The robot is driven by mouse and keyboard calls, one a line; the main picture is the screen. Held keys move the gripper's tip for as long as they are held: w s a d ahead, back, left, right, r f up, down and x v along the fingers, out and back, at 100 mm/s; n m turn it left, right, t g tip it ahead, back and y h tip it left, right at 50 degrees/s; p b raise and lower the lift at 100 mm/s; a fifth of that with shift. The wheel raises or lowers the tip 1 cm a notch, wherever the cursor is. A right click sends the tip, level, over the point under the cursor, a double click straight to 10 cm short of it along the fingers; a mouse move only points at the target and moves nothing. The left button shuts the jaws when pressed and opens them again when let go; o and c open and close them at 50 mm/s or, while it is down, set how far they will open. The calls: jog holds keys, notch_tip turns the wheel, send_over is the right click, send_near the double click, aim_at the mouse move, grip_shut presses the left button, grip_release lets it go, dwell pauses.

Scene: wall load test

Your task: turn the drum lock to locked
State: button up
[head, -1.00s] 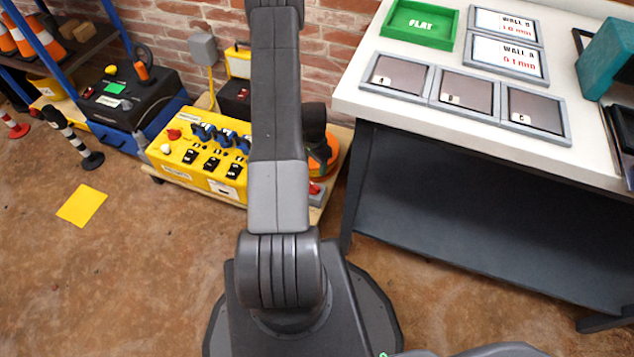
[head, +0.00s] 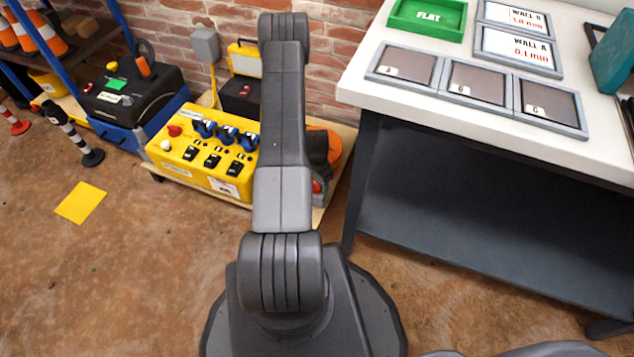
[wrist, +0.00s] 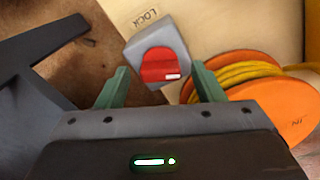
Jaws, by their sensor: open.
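The drum lock is a grey block with a red knob (wrist: 160,66) in the wrist view, beside the printed word LOCK (wrist: 140,18). A short white mark sits near the knob's lower right edge. In the head view the lock (head: 317,188) shows only partly, behind my arm. My gripper (wrist: 160,70) is open, its two green fingers on either side of the lock in the picture. I cannot tell whether they touch it. An orange drum (wrist: 282,100) wound with yellow cord lies right of the right finger. My gripper is hidden in the head view.
The lock and drum stand on a low wooden platform with a yellow control box (head: 205,150). A white-topped table (head: 400,105) with framed plates is close on the right. A blue-based black case (head: 125,95) stands left.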

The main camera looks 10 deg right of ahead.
aim_at(317, 184)
jog(key=c, duration=1)
jog(key=shift+f+n+b, duration=0.15)
jog(key=shift+n+b, duration=0.8)
jog(key=shift+n, duration=0.15)
jog(key=shift+r+n+b, duration=0.2)
jog(key=shift+n+b, duration=0.3)
jog(key=shift+n, duration=1)
jog(key=o, duration=1)
notch_tip(317, 184, up, 14)
jog(key=p, duration=0.4)
jog(key=shift+f, duration=0.15)
notch_tip(317, 184, down, 14)
jog(key=b, duration=0.4)
